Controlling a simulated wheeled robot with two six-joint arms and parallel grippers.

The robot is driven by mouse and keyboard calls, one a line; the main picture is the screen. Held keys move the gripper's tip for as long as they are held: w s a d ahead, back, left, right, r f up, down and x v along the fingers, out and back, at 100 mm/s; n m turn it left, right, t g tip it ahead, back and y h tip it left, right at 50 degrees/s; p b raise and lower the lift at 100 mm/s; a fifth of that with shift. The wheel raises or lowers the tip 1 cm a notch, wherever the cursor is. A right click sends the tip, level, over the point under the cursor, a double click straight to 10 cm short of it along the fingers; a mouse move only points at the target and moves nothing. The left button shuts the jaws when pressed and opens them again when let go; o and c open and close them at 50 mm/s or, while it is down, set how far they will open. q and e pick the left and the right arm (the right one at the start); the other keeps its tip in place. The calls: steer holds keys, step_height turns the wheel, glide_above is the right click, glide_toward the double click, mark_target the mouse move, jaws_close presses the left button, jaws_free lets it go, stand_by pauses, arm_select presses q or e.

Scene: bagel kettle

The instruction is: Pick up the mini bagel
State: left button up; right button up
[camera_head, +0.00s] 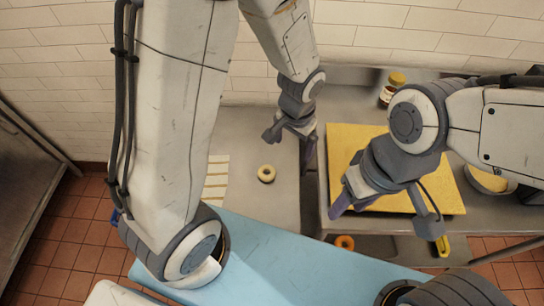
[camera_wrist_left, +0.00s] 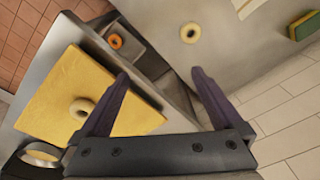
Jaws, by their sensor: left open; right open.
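Three ring-shaped bagels show; I cannot tell for sure which is the mini bagel. A pale one (camera_head: 266,173) lies on the bare metal counter and also shows in the left wrist view (camera_wrist_left: 190,33). A second pale one (camera_wrist_left: 80,108) lies on the yellow board (camera_wrist_left: 50,95); the right gripper seems to hide it in the head view. An orange-brown one (camera_head: 345,242) sits lower down, also in the left wrist view (camera_wrist_left: 115,41). My left gripper (camera_head: 290,150) is open and empty above the counter, right of the first bagel. My right gripper (camera_head: 388,215) is open above the board.
A jar (camera_head: 391,88) stands behind the yellow board (camera_head: 352,140). A bowl (camera_head: 490,181) is at the board's right. A striped white sheet (camera_head: 216,180) lies left of the counter bagel. A green and yellow sponge (camera_wrist_left: 304,25) shows at right. A tiled wall bounds the back.

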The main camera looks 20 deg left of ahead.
arm_select(q)
steer(key=w+a+f+n, duration=0.1)
steer(key=w+a+f, duration=0.35)
steer(key=f, duration=0.45)
steer(key=n+b, duration=0.2)
steer(key=b, duration=0.1)
glide_above(266, 171)
steer(key=s, duration=0.1)
steer(key=f, duration=1.3)
steer(key=shift+d, duration=0.35)
step_height(266, 171, down, 4)
steer(key=shift+s+f+p, duration=0.1)
steer(key=shift+f+p, duration=0.05)
steer(key=shift+p, duration=0.55)
steer(key=shift+f, duration=0.65)
steer(key=shift+c, duration=0.3)
steer(key=c, duration=1)
